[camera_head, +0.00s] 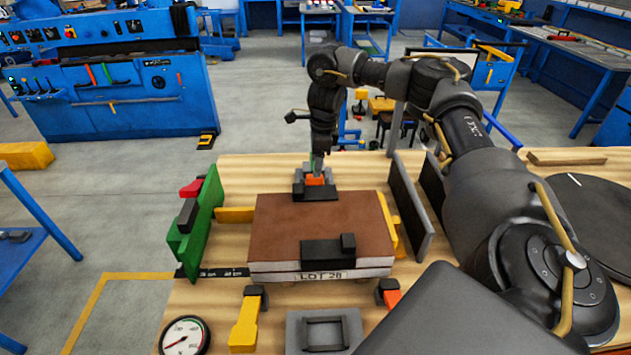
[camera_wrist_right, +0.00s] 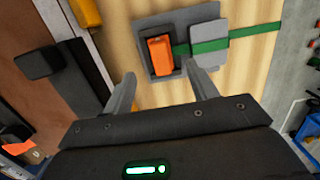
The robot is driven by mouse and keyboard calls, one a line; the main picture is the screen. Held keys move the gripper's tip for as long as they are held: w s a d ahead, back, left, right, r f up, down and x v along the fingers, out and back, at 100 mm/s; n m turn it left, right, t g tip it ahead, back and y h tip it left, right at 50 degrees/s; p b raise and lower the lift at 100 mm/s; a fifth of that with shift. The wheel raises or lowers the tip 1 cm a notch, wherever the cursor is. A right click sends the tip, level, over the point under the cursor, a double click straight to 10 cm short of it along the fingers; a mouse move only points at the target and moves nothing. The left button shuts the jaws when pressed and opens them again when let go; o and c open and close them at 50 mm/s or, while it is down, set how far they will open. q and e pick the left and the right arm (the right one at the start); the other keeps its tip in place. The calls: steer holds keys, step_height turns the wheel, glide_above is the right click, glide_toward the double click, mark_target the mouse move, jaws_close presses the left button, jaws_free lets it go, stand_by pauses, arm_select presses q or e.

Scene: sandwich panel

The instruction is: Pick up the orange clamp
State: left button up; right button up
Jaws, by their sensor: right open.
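The orange clamp (camera_head: 315,180) is at the far edge of the brown panel, under my right gripper (camera_head: 316,165). In the right wrist view the orange clamp (camera_wrist_right: 160,56) lies in a grey holder (camera_wrist_right: 208,16), beside a green strap (camera_wrist_right: 255,31). My right gripper (camera_wrist_right: 163,92) is open there, its two grey fingers apart with nothing between them. The clamp is just beyond the fingertips, roughly between their lines; I cannot tell the exact gap. In the head view my gripper partly hides the clamp. My left gripper does not show.
The brown panel (camera_head: 318,222), marked LOT 28, fills the middle of the wooden table (camera_head: 240,170). A green fixture (camera_head: 203,215) stands on the left and a dark upright plate (camera_head: 411,205) on the right. Yellow clamps (camera_head: 246,320) and a round gauge (camera_head: 185,337) sit in front.

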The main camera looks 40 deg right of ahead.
steer(key=shift+a+f, duration=0.1)
steer(key=shift+f, duration=0.8)
steer(key=f, duration=0.4)
steer(key=shift+w+f, duration=0.15)
steer(key=shift+w, duration=0.15)
steer(key=shift+a, duration=0.1)
steer(key=c, duration=1.1)
step_height(320, 180, up, 10)
steer(key=shift+r+p, duration=0.1)
steer(key=shift+p, duration=0.55)
step_height(320, 180, up, 5)
steer(key=p, duration=0.6)
